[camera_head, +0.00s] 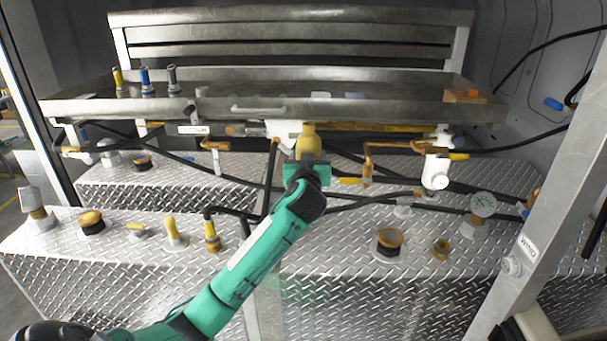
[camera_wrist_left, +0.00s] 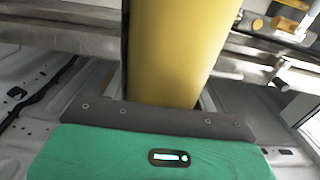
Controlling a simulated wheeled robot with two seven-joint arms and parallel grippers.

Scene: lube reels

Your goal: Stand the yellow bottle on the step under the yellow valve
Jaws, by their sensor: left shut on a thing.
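The yellow bottle (camera_head: 309,141) is upright or nearly so in the head view, at the front edge of the metal tray. My left gripper (camera_head: 307,166) is shut on it from below and in front. In the left wrist view the yellow bottle (camera_wrist_left: 180,55) rises large and slightly tilted from the jaws, its top out of frame. The step (camera_head: 340,225) is silver diamond plate, below and around my arm. Yellow levers show on valves under the tray, one at centre (camera_head: 350,181) and one at right (camera_head: 458,156); I cannot tell which is meant. My right gripper is not in view.
The metal tray (camera_head: 350,112) overhangs the step, with black hoses (camera_head: 215,172) and brass valves (camera_head: 215,146) beneath. Caps and fittings (camera_head: 91,222) stand along the front step. A gauge (camera_head: 483,205) stands at right, near a diagonal metal post (camera_head: 535,235).

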